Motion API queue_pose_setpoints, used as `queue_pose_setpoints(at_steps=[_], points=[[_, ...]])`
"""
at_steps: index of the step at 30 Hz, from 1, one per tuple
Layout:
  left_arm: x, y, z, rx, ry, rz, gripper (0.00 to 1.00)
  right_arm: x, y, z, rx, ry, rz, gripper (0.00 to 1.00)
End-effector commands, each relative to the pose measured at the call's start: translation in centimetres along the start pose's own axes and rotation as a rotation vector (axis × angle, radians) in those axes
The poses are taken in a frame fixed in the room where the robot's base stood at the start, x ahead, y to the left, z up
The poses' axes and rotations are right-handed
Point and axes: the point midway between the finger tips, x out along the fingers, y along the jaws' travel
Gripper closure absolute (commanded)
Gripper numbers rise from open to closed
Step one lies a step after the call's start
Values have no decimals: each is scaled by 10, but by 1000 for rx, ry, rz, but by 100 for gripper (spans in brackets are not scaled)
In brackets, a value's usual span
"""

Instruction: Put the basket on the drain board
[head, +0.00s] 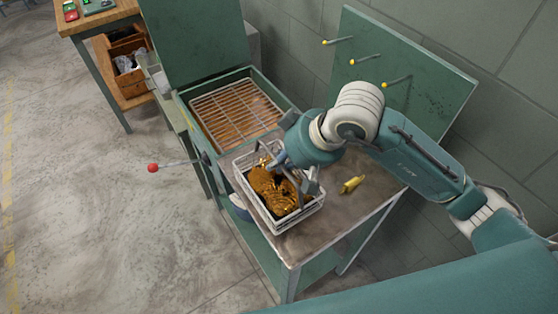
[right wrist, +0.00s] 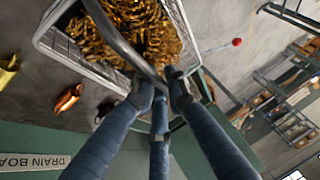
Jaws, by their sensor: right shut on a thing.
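The basket (head: 284,224) is a pale wire-sided box holding shiny golden-brown parts; it also shows in the right wrist view (right wrist: 95,68). My right gripper (head: 294,172) is shut on the basket's grey handle (right wrist: 122,45), above the parts. The drain board (head: 335,212) is the brownish metal top at the right of the tank. The basket is over its left front part, close to the front edge; I cannot tell whether its bottom touches the board. A "DRAIN BOARD" label (right wrist: 32,163), partly cut off, shows in the right wrist view. My left gripper is out of view.
An open tank (head: 240,122) with a wire rack stands left of the board, its lid (head: 195,40) raised. A yellow object (head: 352,184) lies on the board. A green panel (head: 425,85) with pegs stands behind. A red-knobbed lever (head: 153,168) juts out left.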

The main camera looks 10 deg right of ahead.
Motion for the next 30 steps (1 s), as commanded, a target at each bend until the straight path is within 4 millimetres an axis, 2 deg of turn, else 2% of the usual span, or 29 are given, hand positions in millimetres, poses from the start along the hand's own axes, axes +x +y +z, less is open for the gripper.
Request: queue_pose_setpoints(at_steps=[3, 4, 6, 7, 15, 19, 23, 30], points=[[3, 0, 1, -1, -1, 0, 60, 1, 0, -1, -1, 6, -2, 100], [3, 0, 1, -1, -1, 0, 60, 1, 0, 1, 0, 0, 0, 84], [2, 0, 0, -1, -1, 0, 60, 1, 0, 0, 0, 0, 0, 70], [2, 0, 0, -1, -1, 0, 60, 1, 0, 0, 0, 0, 0, 68], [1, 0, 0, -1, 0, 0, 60, 0, 0, 0, 0, 0, 0, 68], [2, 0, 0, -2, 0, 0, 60, -6, 0, -1, -1, 4, 1, 68], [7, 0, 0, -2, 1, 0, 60, -28, 1, -2, -3, 7, 3, 68], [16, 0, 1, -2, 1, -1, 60, -81, 1, -2, -2, 7, 3, 68]])
